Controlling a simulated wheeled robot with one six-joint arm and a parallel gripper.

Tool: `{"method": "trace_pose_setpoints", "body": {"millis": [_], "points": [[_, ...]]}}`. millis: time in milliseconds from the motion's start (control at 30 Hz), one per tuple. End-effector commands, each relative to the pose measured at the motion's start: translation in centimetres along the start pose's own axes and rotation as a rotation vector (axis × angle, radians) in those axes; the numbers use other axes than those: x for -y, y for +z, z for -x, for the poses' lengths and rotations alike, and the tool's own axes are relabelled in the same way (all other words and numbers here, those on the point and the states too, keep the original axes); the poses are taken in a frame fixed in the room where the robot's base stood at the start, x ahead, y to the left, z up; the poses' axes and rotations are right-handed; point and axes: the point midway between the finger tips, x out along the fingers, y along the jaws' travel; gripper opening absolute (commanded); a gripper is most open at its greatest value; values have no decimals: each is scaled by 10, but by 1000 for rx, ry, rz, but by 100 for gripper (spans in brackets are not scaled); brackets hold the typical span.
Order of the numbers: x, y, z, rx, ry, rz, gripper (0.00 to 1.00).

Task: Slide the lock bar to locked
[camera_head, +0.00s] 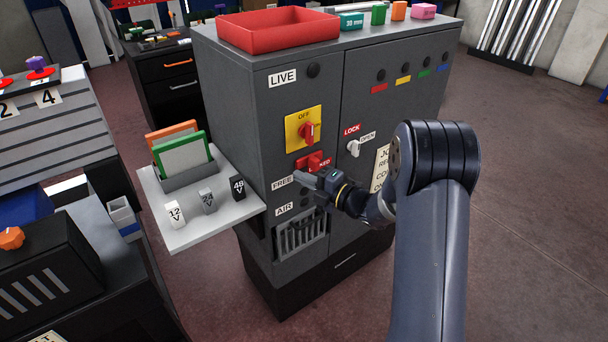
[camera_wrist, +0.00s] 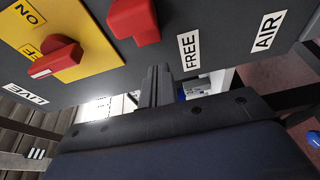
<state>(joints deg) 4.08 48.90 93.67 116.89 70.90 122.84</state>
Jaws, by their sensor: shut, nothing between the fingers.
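The lock bar (camera_head: 313,161) is a red block on the front of the grey cabinet (camera_head: 262,110), below the yellow switch plate. A red label ending in "KED" (camera_head: 325,164) lies at its right, partly hidden. The white FREE label (camera_head: 283,183) is below left. In the wrist view the red bar (camera_wrist: 133,20) is at the top, with the FREE label (camera_wrist: 188,50) to its right. My gripper (camera_head: 299,177) is shut and empty just below the bar. Its fingers (camera_wrist: 157,86) show close together in the wrist view, and I cannot tell whether they touch the bar.
A red rotary switch on a yellow plate (camera_head: 304,128) is above the bar. A grey side shelf (camera_head: 205,229) with voltage blocks juts out at the left. A vent (camera_head: 300,235) is below.

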Motion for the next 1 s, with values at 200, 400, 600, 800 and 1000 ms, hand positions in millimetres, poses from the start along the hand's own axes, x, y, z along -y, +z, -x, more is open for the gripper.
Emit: {"method": "trace_pose_setpoints", "body": {"millis": [200, 400, 600, 800, 1000], "points": [[1, 2, 36, 7, 0, 0, 0], [1, 1, 71, 6, 0, 0, 0], [0, 1, 95, 3, 0, 1, 0], [0, 0, 101, 2, 0, 1, 0], [0, 0, 100, 1, 0, 1, 0]]}}
